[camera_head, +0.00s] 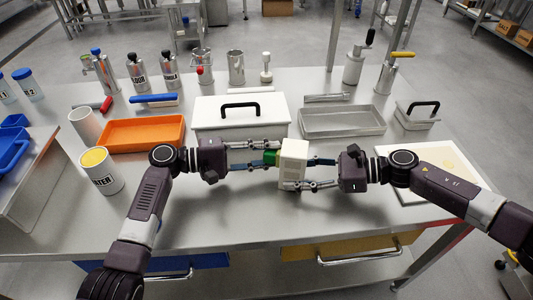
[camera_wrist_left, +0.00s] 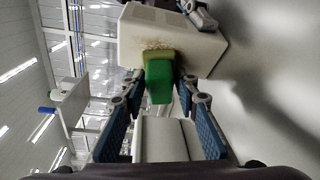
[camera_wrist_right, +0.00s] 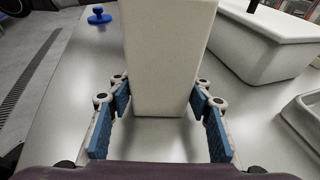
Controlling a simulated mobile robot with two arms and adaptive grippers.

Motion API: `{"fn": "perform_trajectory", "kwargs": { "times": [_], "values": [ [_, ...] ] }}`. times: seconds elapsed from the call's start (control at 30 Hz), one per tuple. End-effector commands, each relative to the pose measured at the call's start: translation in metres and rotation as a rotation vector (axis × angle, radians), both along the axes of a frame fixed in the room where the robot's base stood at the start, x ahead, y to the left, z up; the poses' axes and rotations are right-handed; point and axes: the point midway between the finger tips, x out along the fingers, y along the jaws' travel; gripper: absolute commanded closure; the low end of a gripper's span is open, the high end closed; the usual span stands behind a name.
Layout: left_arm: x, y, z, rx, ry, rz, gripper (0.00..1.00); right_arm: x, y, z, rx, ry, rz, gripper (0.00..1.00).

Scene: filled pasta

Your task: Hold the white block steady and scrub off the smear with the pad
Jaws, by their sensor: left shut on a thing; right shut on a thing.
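The white block (camera_head: 294,152) is held upright above the table, in the middle of the head view. My right gripper (camera_head: 300,172) is shut on it from the right; the right wrist view shows the block (camera_wrist_right: 165,60) between the fingers. My left gripper (camera_head: 271,154) is shut on the green pad (camera_head: 270,157) at the block's left side. In the left wrist view the pad (camera_wrist_left: 158,82) has its yellowish face against the block (camera_wrist_left: 190,42), or very close to it. A brown smear (camera_wrist_left: 150,47) shows around the pad's edge; the pad hides part of it.
Behind the arms stand an orange tray (camera_head: 105,143), a white lidded box (camera_head: 205,117) and a grey metal tray (camera_head: 342,133). A white container with yellow contents (camera_head: 101,176) stands at left. A pale board (camera_head: 408,190) lies under my right arm. The front middle of the table is clear.

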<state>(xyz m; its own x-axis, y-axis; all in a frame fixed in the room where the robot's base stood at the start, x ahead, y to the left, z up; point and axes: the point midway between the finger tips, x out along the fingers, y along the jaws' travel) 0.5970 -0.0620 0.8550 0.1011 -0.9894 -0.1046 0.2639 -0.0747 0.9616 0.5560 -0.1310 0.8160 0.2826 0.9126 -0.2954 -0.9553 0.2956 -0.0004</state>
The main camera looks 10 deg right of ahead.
Motion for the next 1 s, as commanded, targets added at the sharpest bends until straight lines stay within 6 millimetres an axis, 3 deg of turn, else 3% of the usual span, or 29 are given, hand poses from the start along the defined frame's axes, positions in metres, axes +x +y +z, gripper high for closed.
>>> {"fn": "perform_trajectory", "kwargs": {
  "times": [1.0],
  "values": [
    [-0.040, 0.009, 0.000, -0.001, 0.001, -0.003, 0.91, 0.000, 0.000, -0.001, -0.001, 0.002, -0.002, 0.73]
  ]
}}
